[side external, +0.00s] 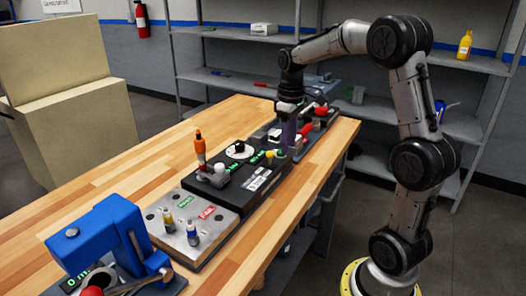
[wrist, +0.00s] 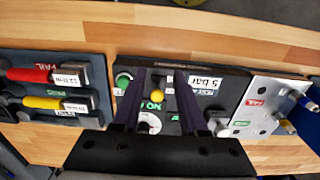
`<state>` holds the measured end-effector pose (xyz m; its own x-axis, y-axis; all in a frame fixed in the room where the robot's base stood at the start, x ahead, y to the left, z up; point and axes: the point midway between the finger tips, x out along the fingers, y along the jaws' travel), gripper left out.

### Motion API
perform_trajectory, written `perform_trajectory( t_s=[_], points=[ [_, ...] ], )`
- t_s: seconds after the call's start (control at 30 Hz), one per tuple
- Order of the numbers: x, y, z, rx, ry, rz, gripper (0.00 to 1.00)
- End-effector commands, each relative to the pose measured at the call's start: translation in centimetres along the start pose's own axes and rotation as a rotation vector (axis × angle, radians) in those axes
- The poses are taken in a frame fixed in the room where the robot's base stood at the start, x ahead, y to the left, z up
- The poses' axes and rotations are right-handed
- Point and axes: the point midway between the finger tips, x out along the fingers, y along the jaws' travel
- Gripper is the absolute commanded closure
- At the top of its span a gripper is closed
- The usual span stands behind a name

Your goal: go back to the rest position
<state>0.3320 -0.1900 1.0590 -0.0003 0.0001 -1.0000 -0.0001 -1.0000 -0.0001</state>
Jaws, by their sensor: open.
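My gripper (side external: 285,148) points down over the far end of the black test panel (side external: 262,182) on the wooden bench. In the wrist view my gripper (wrist: 160,76) has its two dark fingers spread apart. A small yellow knob (wrist: 157,96) appears between them, and no held object shows. I cannot tell the exact height of the fingertips above the panel. The panel also carries a green button (wrist: 123,79), a white dial and a "5 bar" label (wrist: 205,82).
A rack with red (wrist: 30,75) and yellow (wrist: 40,102) handled tools lies beside the panel. On the other side is a grey plate (side external: 178,232) with PASS and FAIL labels and small fittings, then a blue press (side external: 95,240). Shelves stand behind. Bare bench (side external: 110,185) lies along the far edge.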

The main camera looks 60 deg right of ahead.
Motion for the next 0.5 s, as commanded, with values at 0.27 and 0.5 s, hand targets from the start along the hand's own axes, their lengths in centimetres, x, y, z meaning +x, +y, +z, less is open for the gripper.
perform_trajectory(
  t_s=[0.27, 0.5],
  points=[
    [-0.4, 0.0, 0.0, 0.000, 0.001, 0.000, 0.58],
    [-1.9, -1.5, -0.7, -0.042, 0.035, 0.019, 0.58]
  ],
)
